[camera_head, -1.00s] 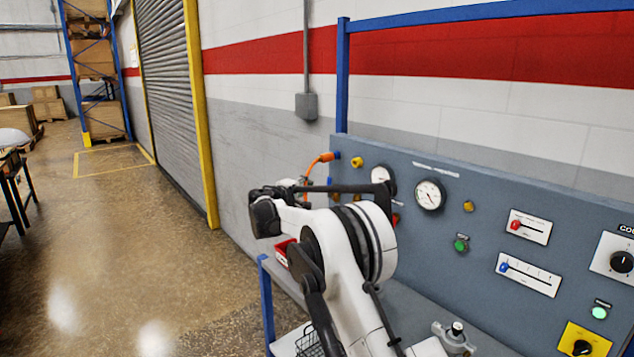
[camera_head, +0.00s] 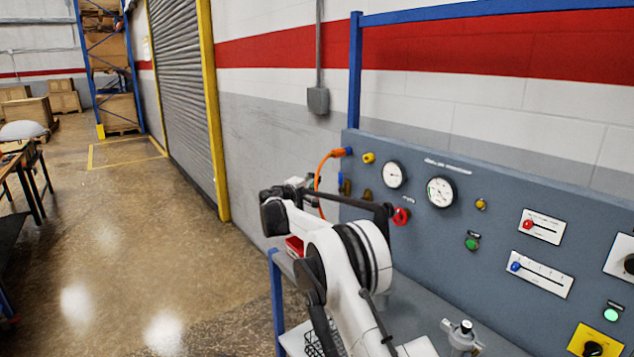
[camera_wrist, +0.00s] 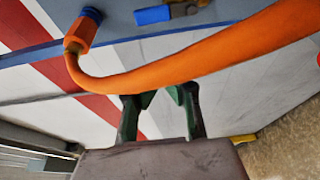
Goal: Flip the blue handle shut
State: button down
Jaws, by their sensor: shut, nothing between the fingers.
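The blue handle (camera_wrist: 153,15) shows at the top of the wrist view, beside a brass valve body (camera_wrist: 186,8) on the grey panel. In the head view the handle (camera_head: 341,182) is a small blue patch on the panel's left end, below the orange hose's fitting. My gripper (camera_wrist: 161,96) shows in the wrist view with dark green fingers. It is shut and empty, below the handle in the picture and apart from it. An orange hose (camera_wrist: 190,68) crosses the wrist view between the fingers and the handle. In the head view I cannot make out the fingers clearly.
The grey panel (camera_head: 445,240) carries gauges (camera_head: 441,191), a red knob (camera_head: 401,217), sliders and lit buttons. A blue frame post (camera_head: 355,70) rises at its left end. A red bin (camera_head: 294,247) sits on the bench below. The floor on the left is mostly open.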

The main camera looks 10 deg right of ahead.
aim_at(340, 183)
jog(key=w+d+p, duration=0.1)
jog(key=w+d, duration=0.1)
jog(key=d, duration=0.5)
dwell(1.0)
jog(key=shift+d, duration=0.1)
